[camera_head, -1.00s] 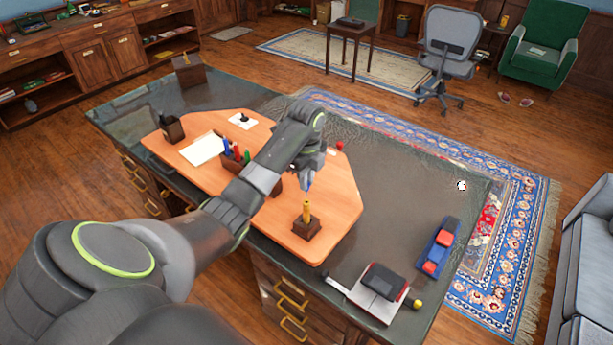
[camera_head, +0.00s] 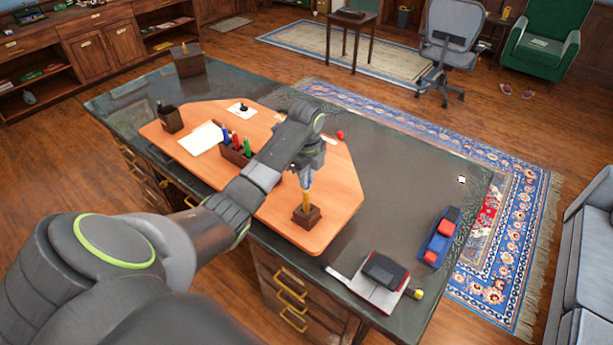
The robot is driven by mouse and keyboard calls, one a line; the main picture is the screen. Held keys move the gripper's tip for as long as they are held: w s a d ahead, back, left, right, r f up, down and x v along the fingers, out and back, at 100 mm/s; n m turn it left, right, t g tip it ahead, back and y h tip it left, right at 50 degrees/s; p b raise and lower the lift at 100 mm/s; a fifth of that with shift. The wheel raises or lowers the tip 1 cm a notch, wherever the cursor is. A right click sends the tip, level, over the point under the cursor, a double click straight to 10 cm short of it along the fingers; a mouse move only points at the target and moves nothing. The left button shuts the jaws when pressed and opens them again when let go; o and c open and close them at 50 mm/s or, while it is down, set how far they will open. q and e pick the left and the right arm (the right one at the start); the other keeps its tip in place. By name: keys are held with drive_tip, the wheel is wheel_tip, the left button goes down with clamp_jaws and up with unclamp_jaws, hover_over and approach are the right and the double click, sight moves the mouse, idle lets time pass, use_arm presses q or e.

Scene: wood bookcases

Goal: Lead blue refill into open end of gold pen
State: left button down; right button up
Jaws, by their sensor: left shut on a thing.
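The gold pen (camera_head: 306,201) stands upright in a small dark wooden block (camera_head: 307,216) on the orange desk mat (camera_head: 333,200). My left gripper (camera_head: 306,175) is right above the pen, pointing down, shut on the blue refill (camera_head: 307,184). Only a short blue bit of the refill shows below the fingers. Its lower end meets the pen's top in this view. I cannot tell whether its tip is inside the open end or just over or in front of it. My right gripper is not in view.
A wooden holder (camera_head: 236,156) with several coloured pens stands beside my left forearm. A white paper (camera_head: 203,138) lies left of it. A red-and-black stapler-like item (camera_head: 384,270) and a blue tray (camera_head: 440,238) lie on the right of the dark desktop. The desk's right middle is mostly clear.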

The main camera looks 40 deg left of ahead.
use_arm(q)
drive_tip(key=shift+f, duration=0.35)
idle(0.7)
drive_tip(key=shift+f, duration=0.2)
idle(0.4)
drive_tip(key=c, duration=1.3)
unclamp_jaws()
